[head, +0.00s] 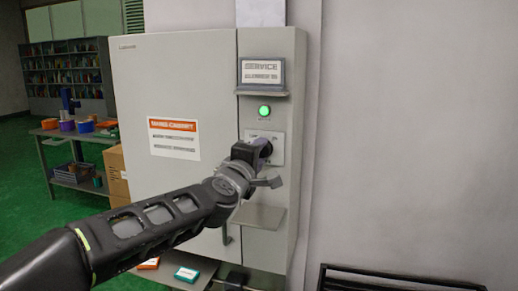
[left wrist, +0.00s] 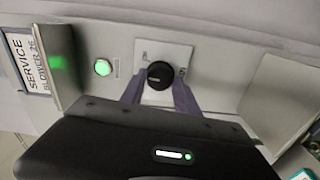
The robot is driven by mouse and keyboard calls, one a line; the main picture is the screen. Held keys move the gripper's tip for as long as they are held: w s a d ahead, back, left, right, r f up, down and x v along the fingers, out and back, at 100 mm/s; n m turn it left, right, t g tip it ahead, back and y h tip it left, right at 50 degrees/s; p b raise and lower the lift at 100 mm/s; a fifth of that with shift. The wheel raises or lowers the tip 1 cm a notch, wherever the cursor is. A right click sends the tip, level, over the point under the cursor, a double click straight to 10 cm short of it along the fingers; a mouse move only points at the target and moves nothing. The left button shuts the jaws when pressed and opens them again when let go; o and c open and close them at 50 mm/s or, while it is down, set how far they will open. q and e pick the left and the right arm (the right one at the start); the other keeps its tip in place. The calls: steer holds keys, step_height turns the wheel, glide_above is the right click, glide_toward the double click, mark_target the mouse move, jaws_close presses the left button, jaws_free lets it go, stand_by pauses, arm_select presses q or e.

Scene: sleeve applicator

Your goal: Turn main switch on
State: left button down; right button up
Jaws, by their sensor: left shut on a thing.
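The main switch is a round black knob (left wrist: 160,75) on a pale plate (left wrist: 176,53) on the cabinet's narrow right-hand panel. My left gripper (head: 265,149) is at this plate in the head view and hides most of the knob. In the left wrist view the gripper's two fingers (left wrist: 159,88) reach to either side of the knob, and it is shut on it. A light mark shows on the knob, but the plate's lettering is too small to read. A round green lamp (head: 264,111) above the plate is lit; it also shows in the left wrist view (left wrist: 103,67).
The grey cabinet (head: 205,85) has a service display (head: 261,73) above the lamp and a small shelf (head: 258,215) below the switch. A black rack (head: 400,280) stands at the lower right. A cart with coloured bins (head: 84,126) is at the left.

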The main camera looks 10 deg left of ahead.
arm_select(q)
steer(key=m+p, duration=0.2)
steer(key=m, duration=0.2)
steer(key=shift+m, duration=0.3)
steer(key=shift+f+m+p, duration=0.1)
steer(key=shift+m+p, duration=0.7)
steer(key=shift+m, duration=0.8)
steer(key=c, duration=0.9)
jaws_free()
steer(key=shift+s, duration=0.15)
steer(key=s, duration=0.7)
steer(key=shift+s+a+b, duration=0.25)
steer(key=shift+s+b, duration=0.05)
steer(key=shift+b, duration=0.05)
